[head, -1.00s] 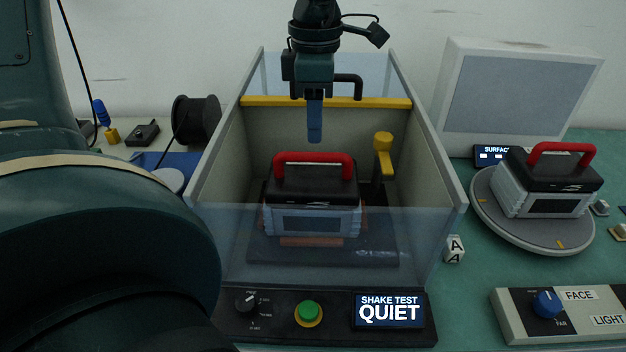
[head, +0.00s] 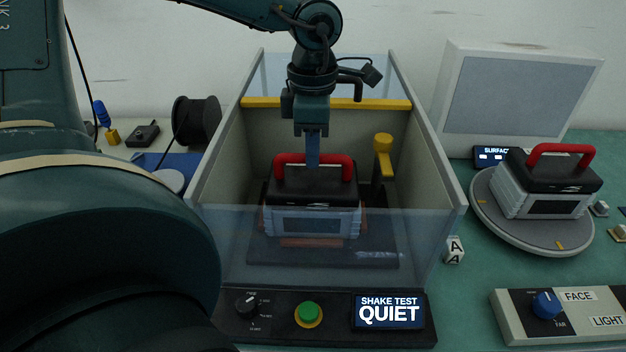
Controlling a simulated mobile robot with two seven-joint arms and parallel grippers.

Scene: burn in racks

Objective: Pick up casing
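A casing (head: 312,220) with a grey-blue body, black lid and red handle sits upright inside the clear-fronted shake test box (head: 222,160). A second similar casing (head: 540,204) sits on a round grey turntable (head: 487,223) at the right. My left gripper (head: 313,163) points straight down into the box, its blue fingers at the middle of the first casing's red handle (head: 342,160). The fingers overlap the handle in the picture. I cannot tell whether they are closed on it. My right gripper is not in view.
A yellow clamp lever (head: 383,150) stands beside the casing in the box. A yellow bar (head: 390,104) crosses the box's back. The front panel (head: 310,314) has a dial, a green button and a display reading "SHAKE TEST QUIET". A lettered cube (head: 454,250) lies right of the box.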

